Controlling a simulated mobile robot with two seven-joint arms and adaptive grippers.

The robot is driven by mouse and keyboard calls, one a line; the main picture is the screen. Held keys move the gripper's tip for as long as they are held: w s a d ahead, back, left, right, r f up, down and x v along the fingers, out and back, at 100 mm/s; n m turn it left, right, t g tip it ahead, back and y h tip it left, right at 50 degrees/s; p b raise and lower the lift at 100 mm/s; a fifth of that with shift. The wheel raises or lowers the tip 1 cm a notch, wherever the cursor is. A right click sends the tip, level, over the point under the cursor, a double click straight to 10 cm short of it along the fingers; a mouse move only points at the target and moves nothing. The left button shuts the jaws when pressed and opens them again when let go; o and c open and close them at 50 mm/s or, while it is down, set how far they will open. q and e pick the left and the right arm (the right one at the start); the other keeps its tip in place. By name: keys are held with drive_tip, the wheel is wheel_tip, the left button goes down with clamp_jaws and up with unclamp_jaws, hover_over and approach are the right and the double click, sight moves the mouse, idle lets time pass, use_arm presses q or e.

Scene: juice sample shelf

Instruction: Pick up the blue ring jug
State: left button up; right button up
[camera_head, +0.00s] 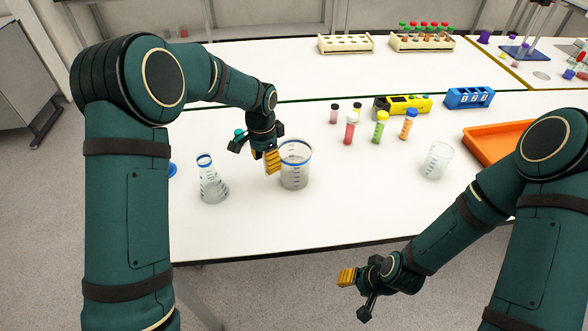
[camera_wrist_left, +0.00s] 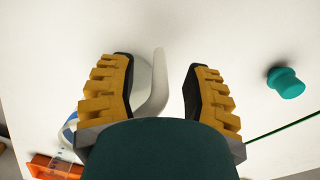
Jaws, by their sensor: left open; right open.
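The blue ring jug (camera_head: 296,178) is a clear, graduated vessel with a blue band at its rim, upright on the white table. My left gripper (camera_head: 270,161) is at the jug's left side, with its yellow fingers pointing down. In the left wrist view, the open fingers (camera_wrist_left: 160,78) stand on either side of the jug's pale handle (camera_wrist_left: 157,95), with a gap to the right finger. The left finger and palm hide much of the jug. My right gripper (camera_head: 348,277) is open and empty, in front of the table's front edge.
A conical flask (camera_head: 212,186) stands left of the jug, and a clear beaker (camera_head: 437,161) to the right. Capped tubes (camera_head: 380,128) stand behind. A teal stopper (camera_wrist_left: 286,82) is right of the fingers in the wrist view. An orange tray (camera_head: 497,142) is at right.

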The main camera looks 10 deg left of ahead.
use_arm(q)
drive_tip(key=shift+c, duration=0.4)
clamp_jaws()
drive_tip(key=shift+r, duration=0.1)
wheel_tip(320, 180, up, 10)
drive_tip(key=shift+f+p, duration=0.1)
drive_tip(key=shift+p, duration=0.4)
